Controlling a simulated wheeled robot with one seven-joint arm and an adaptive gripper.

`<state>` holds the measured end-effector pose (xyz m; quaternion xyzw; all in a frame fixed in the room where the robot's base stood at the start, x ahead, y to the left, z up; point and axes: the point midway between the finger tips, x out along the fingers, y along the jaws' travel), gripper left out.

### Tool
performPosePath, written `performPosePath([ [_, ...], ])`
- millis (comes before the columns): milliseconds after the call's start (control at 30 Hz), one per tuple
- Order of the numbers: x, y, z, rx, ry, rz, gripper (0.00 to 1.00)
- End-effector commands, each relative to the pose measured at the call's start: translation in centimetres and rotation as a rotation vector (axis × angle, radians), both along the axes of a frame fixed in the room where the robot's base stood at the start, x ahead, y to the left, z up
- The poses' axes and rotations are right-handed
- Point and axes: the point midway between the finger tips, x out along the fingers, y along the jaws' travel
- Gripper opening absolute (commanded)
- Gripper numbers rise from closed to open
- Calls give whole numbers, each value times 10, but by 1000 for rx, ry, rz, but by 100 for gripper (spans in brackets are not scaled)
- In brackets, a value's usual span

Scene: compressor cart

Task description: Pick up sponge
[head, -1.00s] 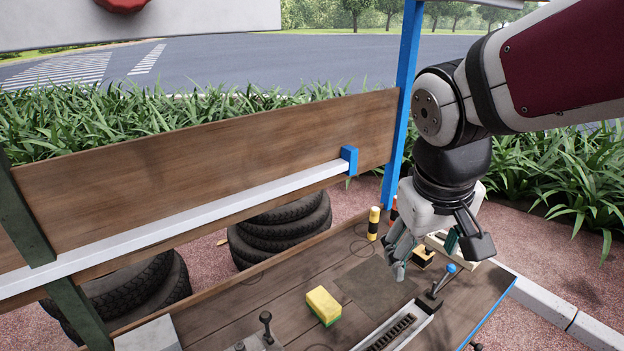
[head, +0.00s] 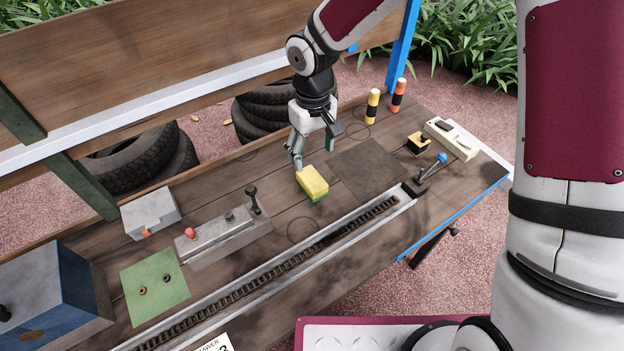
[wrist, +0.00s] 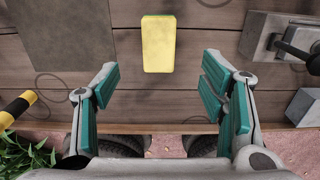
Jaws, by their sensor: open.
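The yellow sponge (head: 313,180) with a green underside lies flat on the wooden table top (head: 215,182). In the wrist view the sponge (wrist: 158,44) is at the top centre, ahead of the fingers and in line with the gap between them. My gripper (head: 297,163) hangs from above, just beyond the sponge's upper left side in the head view. In the wrist view my gripper (wrist: 160,92) is open, with its teal finger pads wide apart and nothing between them. I cannot tell its exact height above the table.
A dark square patch (head: 369,169) lies right of the sponge. A toothed rail (head: 290,265) runs along the front. A grey lever box (head: 223,233) stands to the left. Yellow-black (head: 372,106) and orange-black (head: 398,95) cylinders stand at the back right. Bare planks surround the sponge.

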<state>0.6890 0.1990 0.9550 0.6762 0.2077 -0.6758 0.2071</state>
Motion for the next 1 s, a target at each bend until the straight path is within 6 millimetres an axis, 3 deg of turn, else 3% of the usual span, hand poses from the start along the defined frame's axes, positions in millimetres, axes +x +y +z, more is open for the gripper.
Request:
performPosePath([
  [300,-1,0,-58,-1,3,-1,65],
  [567,0,0,-75,-1,2,0,65],
  [1000,6,2,-121,-1,2,-1,65],
])
